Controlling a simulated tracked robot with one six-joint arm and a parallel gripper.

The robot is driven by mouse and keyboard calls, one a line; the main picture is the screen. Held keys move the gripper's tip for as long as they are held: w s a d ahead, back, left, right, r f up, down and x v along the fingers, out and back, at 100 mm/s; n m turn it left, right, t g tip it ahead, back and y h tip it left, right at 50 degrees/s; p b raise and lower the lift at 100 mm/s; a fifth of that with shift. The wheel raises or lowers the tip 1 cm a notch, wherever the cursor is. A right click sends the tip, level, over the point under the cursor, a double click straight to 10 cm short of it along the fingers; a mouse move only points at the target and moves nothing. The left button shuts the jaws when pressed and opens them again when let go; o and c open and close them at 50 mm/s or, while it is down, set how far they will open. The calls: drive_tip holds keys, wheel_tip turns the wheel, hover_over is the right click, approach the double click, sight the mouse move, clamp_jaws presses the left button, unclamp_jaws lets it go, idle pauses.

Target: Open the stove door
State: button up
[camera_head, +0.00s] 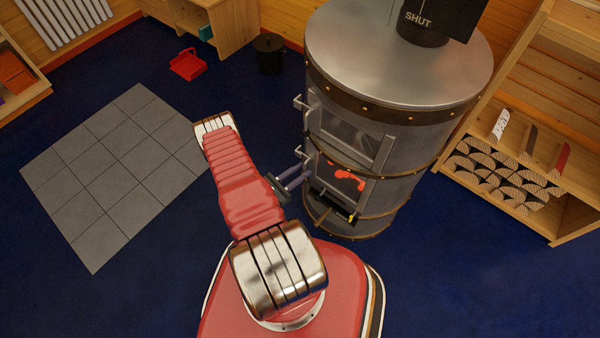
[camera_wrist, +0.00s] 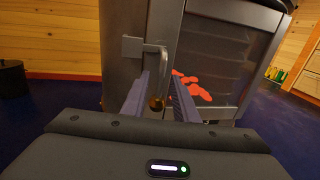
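The stove (camera_head: 400,60) is a grey metal cylinder with brass-studded bands. Its lower stove door (camera_head: 341,172) has a glass pane with orange-red glow behind it and looks closed; it also shows in the wrist view (camera_wrist: 217,50). The door handle (camera_wrist: 163,62) is a bent metal bar with a brass ball at its lower end, at the door's left side. My gripper (camera_head: 305,178) is beside the stove's left front at the lower door. In the wrist view my gripper (camera_wrist: 159,76) is open, with the handle appearing between its fingers. I cannot tell whether they touch it.
An upper door (camera_head: 350,135) with its own handle (camera_head: 300,103) sits above. A small bar (camera_head: 321,216) juts out below the lower door. A black bucket (camera_head: 270,54) stands behind left, a log shelf (camera_head: 515,170) at right.

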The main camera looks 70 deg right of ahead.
drive_tip(key=shift+c, duration=0.7)
clamp_jaws()
drive_tip(key=shift+w+d, duration=0.1)
idle(0.6)
